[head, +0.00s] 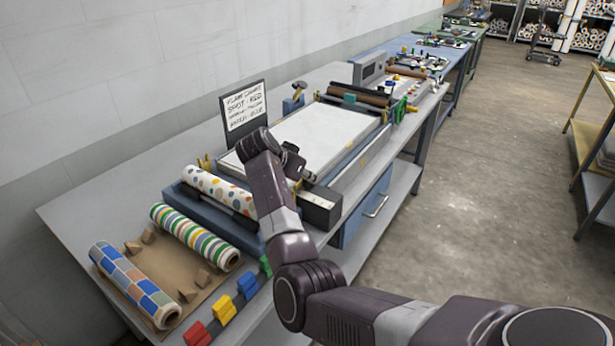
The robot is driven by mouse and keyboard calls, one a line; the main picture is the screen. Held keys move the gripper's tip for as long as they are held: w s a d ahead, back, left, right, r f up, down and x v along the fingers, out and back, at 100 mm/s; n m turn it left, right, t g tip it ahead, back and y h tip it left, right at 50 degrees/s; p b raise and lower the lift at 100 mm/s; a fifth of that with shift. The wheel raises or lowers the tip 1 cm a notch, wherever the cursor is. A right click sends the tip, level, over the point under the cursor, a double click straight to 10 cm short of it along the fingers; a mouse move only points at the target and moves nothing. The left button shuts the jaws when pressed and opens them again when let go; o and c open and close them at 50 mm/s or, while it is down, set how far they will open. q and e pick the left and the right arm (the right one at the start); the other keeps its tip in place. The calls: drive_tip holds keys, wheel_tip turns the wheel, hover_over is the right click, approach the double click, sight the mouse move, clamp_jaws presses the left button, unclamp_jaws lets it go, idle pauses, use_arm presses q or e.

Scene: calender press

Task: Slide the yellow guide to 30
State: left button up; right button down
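Several small yellow parts show, and I cannot tell which is the guide: a yellow upright piece (205,162) at the press's near left corner, a small yellow mark (363,160) on its right side rail, and a yellow block (228,309) on the table's front edge. No scale numbers are readable. The press (318,137) has a white flat bed. My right arm reaches in from the lower right, and its dark gripper (292,163) is over the bed's near end, mostly hidden behind the wrist. Its fingers are not clear. My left gripper is out of view.
Patterned rolls lie at the near left: dotted (218,188), striped (193,236) and checkered (134,283). A handwritten sign (243,109) stands behind the bed. Red (197,334) and blue (247,286) blocks line the front edge.

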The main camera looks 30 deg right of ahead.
drive_tip(key=c, duration=1.9)
unclamp_jaws()
drive_tip(key=shift+w+a+r, duration=0.1)
drive_tip(key=shift+a, duration=0.05)
drive_tip(key=shift+a+r, duration=0.1)
drive_tip(key=shift+r, duration=0.1)
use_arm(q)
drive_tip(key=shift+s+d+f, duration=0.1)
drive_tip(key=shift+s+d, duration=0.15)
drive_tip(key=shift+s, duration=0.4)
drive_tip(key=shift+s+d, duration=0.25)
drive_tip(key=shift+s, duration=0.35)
use_arm(e)
drive_tip(key=v, duration=1.1)
drive_tip(key=shift+a+r, duration=0.15)
drive_tip(key=shift+a, duration=0.2)
